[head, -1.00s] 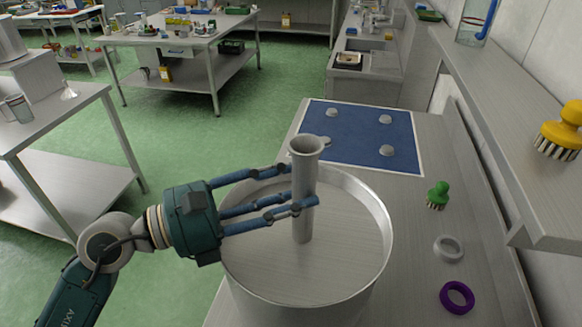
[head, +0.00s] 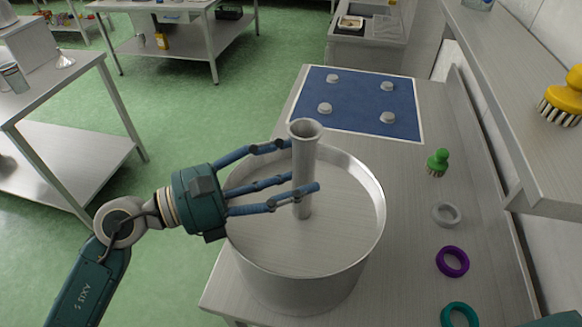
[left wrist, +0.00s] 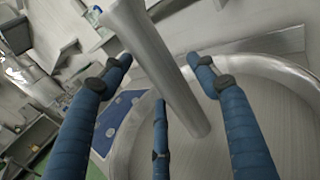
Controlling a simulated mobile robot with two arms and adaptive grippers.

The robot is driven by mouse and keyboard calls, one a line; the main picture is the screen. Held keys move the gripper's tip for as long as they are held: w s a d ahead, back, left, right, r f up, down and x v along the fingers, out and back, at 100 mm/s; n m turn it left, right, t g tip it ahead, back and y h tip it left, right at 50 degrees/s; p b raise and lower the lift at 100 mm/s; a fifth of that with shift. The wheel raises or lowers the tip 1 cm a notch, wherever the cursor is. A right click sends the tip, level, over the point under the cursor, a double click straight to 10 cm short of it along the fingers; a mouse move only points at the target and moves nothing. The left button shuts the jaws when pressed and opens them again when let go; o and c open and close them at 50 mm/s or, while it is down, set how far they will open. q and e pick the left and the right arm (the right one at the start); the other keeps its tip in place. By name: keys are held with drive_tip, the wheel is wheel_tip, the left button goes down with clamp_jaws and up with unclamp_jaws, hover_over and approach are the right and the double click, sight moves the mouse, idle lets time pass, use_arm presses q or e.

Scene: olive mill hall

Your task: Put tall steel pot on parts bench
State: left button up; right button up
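A large round steel pot (head: 300,285) stands upright on the steel counter, near its left edge. A tall narrow steel tube with a flared rim (head: 303,165) rises inside it; whether it is part of the pot I cannot tell. My left gripper (head: 303,168) reaches in from the left above the pot, its blue fingers spread around the tube. In the left wrist view the tube (left wrist: 165,75) runs between the open fingers, with gaps visible at the sides. Which table is the parts bench is not clear. My right gripper is not in view.
A blue mat with several grey knobs (head: 357,104) lies behind the pot. A green brush (head: 437,162), a grey ring (head: 446,215), a purple ring (head: 452,262) and a teal ring (head: 459,315) lie to the right. A shelf with a yellow brush (head: 565,97) overhangs. A steel table (head: 60,95) stands left.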

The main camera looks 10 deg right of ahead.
use_arm(q)
drive_tip(key=b+v, duration=0.6)
drive_tip(key=v, duration=0.6)
drive_tip(key=shift+r, duration=0.15)
